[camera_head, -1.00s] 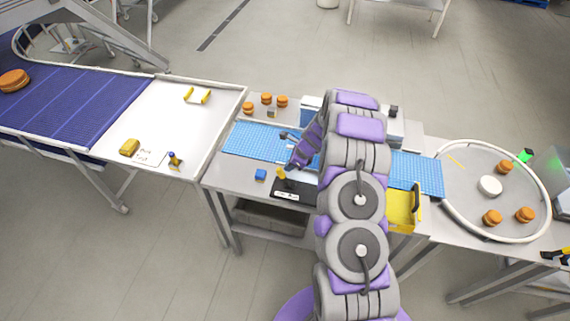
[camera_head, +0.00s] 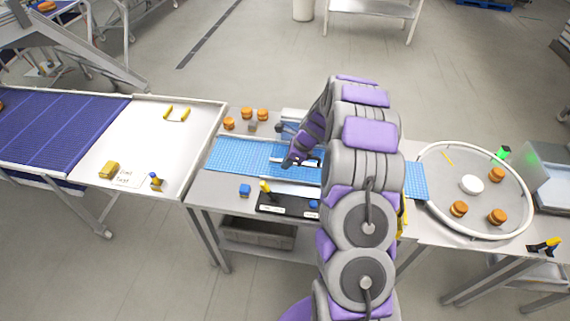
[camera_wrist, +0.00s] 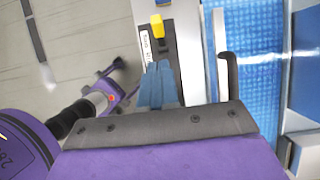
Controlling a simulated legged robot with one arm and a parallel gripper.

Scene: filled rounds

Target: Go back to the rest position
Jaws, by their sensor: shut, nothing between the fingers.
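My gripper (camera_head: 296,160) is over the front edge of the light blue belt, near the middle of the table, with my folded arm rising to its right. In the wrist view its blue-grey fingers (camera_wrist: 158,84) are together with nothing between them. The tool also shows beyond the fingertips in the wrist view (camera_wrist: 157,26). My arm hides part of the belt and table.
Orange rounds (camera_head: 263,114) stand behind the blue belt (camera_head: 235,155). To the right is a round-railed table (camera_head: 455,180) with more rounds and a white disc (camera_head: 471,184). A white table (camera_head: 140,145) adjoins at left. Floor in front is clear.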

